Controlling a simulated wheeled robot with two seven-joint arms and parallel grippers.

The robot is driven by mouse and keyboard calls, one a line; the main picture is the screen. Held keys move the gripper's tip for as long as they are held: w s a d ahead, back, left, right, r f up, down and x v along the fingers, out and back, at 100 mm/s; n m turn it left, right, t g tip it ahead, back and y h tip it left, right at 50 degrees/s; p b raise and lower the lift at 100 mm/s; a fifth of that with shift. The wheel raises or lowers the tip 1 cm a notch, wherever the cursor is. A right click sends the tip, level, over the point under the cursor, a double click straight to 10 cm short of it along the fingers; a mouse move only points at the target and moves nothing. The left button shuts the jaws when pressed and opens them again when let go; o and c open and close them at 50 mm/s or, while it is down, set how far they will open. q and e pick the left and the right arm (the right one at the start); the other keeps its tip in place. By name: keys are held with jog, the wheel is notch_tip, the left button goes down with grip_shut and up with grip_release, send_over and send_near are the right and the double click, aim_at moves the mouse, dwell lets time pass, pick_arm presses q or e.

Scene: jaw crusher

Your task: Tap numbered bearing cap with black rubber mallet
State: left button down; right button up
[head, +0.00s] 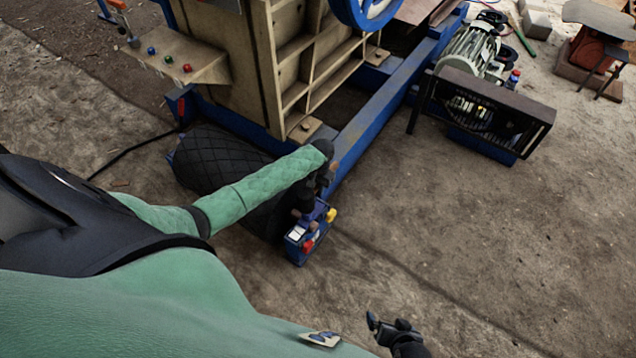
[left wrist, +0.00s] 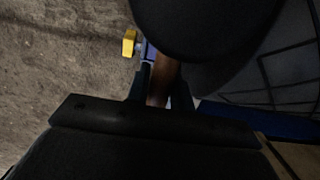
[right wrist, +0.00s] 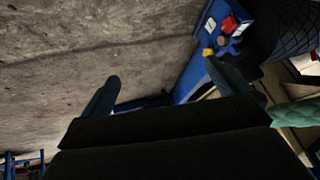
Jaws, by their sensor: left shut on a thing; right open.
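My left gripper (head: 322,182) is beside the blue frame of the crusher, low over the ground. In the left wrist view, its fingers (left wrist: 160,90) are shut on the brown wooden handle of the mallet (left wrist: 164,76). A large dark rounded shape above the handle (left wrist: 205,28) looks like the black rubber head. In the head view the mallet is mostly hidden by the arm and gripper. My right gripper (head: 394,330) is open and empty at the bottom, above bare ground; its spread fingers show in the right wrist view (right wrist: 168,90). I cannot pick out the numbered bearing cap.
The crusher's tan body (head: 232,60), blue frame rail (head: 385,105), dark quilted roll (head: 215,150) and guarded motor (head: 497,105) are around.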

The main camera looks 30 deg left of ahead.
pick_arm(q)
notch_tip(320, 180, down, 4)
jog(key=b, duration=0.1)
pick_arm(e)
notch_tip(320, 180, down, 6)
pick_arm(q)
notch_tip(320, 180, up, 6)
jog(key=p, duration=0.6)
jog(key=shift+f, duration=0.2)
pick_arm(e)
notch_tip(320, 180, up, 6)
jog(key=shift+s+t, duration=0.25)
jog(key=shift+t, duration=0.05)
